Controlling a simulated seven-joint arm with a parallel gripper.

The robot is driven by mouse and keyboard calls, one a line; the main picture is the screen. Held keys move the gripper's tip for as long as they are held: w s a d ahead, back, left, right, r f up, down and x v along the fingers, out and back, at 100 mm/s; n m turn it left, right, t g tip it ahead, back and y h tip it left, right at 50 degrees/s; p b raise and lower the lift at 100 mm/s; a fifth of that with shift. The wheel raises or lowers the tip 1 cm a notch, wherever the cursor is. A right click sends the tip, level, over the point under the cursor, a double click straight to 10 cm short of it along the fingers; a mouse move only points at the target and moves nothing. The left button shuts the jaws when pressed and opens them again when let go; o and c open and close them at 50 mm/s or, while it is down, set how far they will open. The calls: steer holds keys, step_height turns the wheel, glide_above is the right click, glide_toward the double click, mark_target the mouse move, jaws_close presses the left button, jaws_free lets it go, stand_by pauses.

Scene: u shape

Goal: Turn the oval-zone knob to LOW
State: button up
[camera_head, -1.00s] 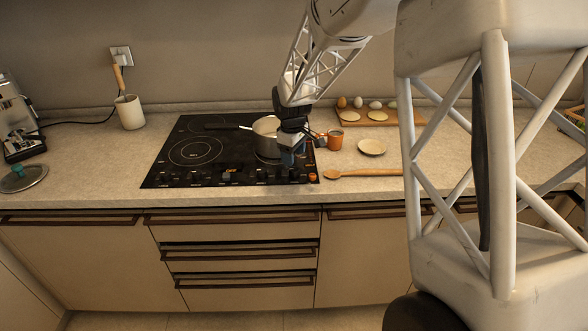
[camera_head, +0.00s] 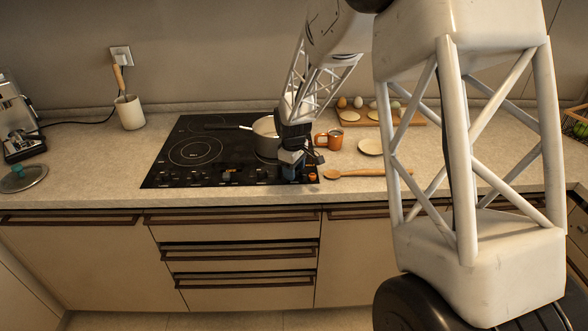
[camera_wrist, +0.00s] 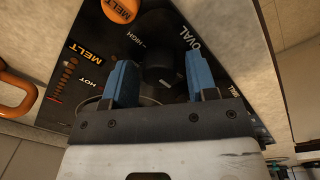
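The black oval-zone knob (camera_wrist: 160,62) shows in the wrist view on the dark cooktop panel, by the "OVAL" lettering. "HIGH" is printed to its left; I cannot read a LOW mark. My gripper's blue fingers (camera_wrist: 159,78) are apart on either side of the knob, with gaps visible between them and it. In the head view my gripper (camera_head: 295,173) is low over the front right corner of the cooktop (camera_head: 180,178), and the knob is hidden behind it.
A pot (camera_head: 264,128) stands on the cooktop behind my gripper.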

steer(key=c, duration=0.7)
steer(key=shift+c, duration=0.2)
steer(key=shift+m, duration=0.3)
steer(key=m, duration=1.1)
steer(key=o, duration=0.9)
